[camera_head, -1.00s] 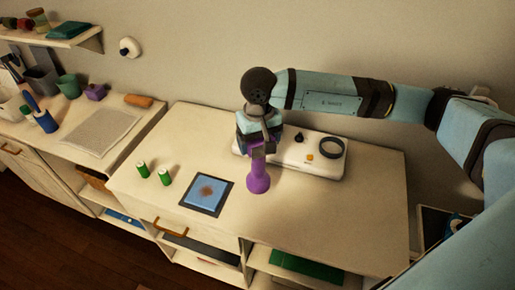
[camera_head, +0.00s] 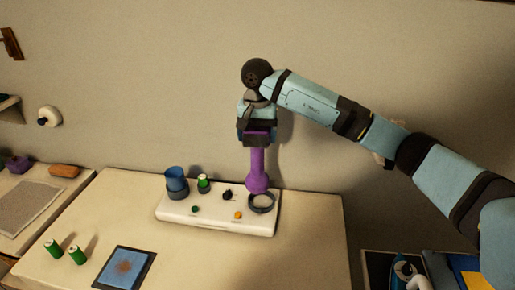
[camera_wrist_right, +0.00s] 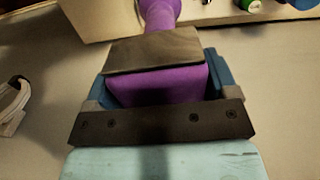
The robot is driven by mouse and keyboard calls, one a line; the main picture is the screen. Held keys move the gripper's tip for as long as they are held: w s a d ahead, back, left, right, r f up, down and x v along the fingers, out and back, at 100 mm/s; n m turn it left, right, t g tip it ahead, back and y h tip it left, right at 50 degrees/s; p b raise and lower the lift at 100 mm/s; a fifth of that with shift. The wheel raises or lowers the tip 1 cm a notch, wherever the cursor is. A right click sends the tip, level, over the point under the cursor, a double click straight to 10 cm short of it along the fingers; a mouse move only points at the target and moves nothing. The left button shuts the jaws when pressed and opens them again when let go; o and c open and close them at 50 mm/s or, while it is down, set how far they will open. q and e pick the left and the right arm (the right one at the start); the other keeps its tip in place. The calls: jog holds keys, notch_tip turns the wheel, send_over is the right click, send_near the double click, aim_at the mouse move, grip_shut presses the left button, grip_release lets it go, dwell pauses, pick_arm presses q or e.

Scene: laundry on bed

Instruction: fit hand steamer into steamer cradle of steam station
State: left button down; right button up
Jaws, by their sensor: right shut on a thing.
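The purple hand steamer (camera_head: 258,168) hangs upright from my right gripper (camera_head: 257,138), which is shut on its upper end. The wrist view also shows the purple steamer (camera_wrist_right: 158,85) between the jaws. The white steam station (camera_head: 218,218) lies at the back of the cabinet top. Its steamer cradle, a dark ring (camera_head: 262,207), is at the station's right end. The steamer's wide lower end is close to the ring's back edge in the head view; I cannot tell its height above it. My left gripper is not in view.
A blue cup (camera_head: 176,178) and a green-topped cylinder (camera_head: 204,183) stand on the station's left part. Two green cylinders (camera_head: 66,252) and a blue square on a dark mat (camera_head: 125,267) are at the front left. The cabinet top (camera_head: 300,255) is clear at the right.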

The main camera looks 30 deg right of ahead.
aim_at(257, 158)
jog(key=shift+d+r+m, duration=0.3)
jog(key=shift+d, duration=0.5)
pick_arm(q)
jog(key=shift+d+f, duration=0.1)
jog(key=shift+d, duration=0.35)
pick_arm(e)
jog(key=shift+w+a, duration=0.1)
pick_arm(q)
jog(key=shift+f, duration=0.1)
